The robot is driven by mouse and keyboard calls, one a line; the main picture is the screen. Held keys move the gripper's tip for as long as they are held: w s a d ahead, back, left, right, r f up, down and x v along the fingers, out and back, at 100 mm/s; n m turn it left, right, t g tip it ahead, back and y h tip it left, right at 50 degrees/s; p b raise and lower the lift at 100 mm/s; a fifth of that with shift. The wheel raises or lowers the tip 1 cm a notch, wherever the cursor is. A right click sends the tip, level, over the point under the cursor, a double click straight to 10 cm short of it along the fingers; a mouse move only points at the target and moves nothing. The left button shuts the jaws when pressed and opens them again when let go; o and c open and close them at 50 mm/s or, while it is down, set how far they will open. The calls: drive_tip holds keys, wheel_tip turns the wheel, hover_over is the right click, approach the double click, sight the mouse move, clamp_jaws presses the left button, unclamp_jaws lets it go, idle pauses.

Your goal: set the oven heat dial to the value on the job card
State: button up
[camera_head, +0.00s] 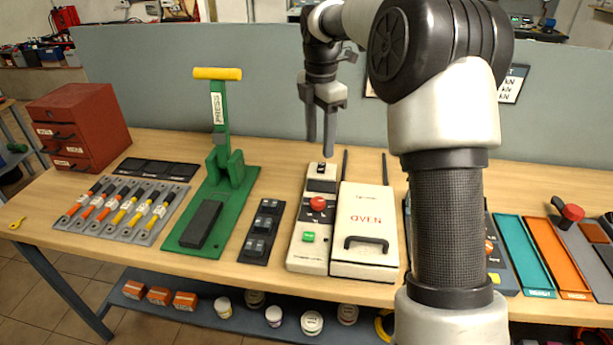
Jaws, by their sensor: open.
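The oven (366,205) is a cream box with red "OVEN" lettering and a dark handle on its lid. On its left is a narrow cream control panel (308,258) with a red dial (318,204), a green button (308,237) and a small dark display. The dial's setting is too small to read. My gripper (320,145) hangs above the back end of the panel, fingers pointing down, open and empty, apart from the dial. A white card (512,84) on the back wall is partly hidden by my arm; I cannot tell if it is the job card.
A green press (235,180) with a yellow handle stands left of the oven. A black block tray (250,248) lies between them. Teal (524,250) and orange trays (555,255) lie right. My arm hides the bench right of the oven.

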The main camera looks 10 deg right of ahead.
sight(318, 201)
drive_tip(key=shift+n, duration=0.6)
drive_tip(key=f, duration=0.6)
drive_tip(key=w+f+b, duration=0.1)
drive_tip(key=f, duration=0.6)
drive_tip(key=f+b, duration=0.1)
drive_tip(key=f, duration=0.5)
drive_tip(key=shift+w+d+f, duration=0.15)
drive_tip(key=shift+f, duration=0.1)
drive_tip(key=c, duration=1)
